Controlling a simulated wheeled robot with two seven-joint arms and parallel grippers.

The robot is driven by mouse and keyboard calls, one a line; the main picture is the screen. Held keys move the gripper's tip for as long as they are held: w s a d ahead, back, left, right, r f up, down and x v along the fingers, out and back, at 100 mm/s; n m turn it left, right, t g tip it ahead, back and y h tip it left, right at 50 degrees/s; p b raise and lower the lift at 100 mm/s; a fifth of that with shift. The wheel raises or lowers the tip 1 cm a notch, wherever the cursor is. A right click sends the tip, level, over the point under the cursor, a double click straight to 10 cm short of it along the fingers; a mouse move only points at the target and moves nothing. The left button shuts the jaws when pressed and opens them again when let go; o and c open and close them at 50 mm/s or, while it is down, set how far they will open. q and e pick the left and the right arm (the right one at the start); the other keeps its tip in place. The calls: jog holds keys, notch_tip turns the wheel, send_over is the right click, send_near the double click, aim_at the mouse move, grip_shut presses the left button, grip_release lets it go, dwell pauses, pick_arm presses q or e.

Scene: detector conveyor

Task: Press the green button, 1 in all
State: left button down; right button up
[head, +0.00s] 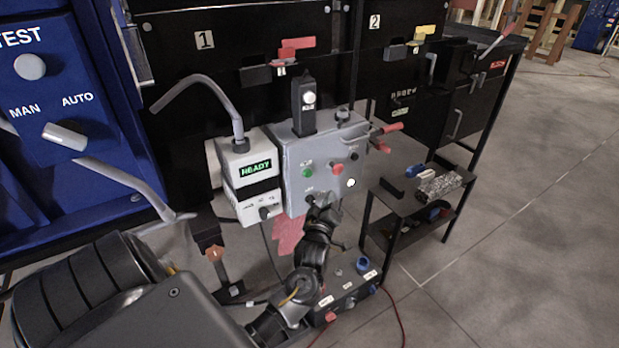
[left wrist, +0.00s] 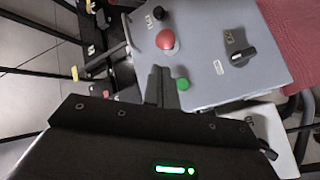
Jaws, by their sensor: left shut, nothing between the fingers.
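The green button (head: 307,173) is on the front of a grey control box (head: 298,190) in the middle of the head view. It also shows in the left wrist view (left wrist: 183,84), close beside my fingertips. My left gripper (head: 312,199) comes up from below and stands just under the button in the head view. In the left wrist view its dark fingers (left wrist: 162,82) are together and empty. I cannot tell whether they touch the box. My right gripper is not in view.
A red button (head: 337,168) and a black knob (left wrist: 238,55) share the box face. A white unit reading READY (head: 256,168) adjoins it on the left. A small dark side table (head: 400,211) holds several items at right. Open floor lies farther right.

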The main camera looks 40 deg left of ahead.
aim_at(308, 174)
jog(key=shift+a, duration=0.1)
pick_arm(q)
jog(key=w+a+b, duration=0.2)
jog(key=a, duration=0.6)
jog(key=shift+w+a+b, duration=0.2)
jog(key=shift+w+b, duration=0.1)
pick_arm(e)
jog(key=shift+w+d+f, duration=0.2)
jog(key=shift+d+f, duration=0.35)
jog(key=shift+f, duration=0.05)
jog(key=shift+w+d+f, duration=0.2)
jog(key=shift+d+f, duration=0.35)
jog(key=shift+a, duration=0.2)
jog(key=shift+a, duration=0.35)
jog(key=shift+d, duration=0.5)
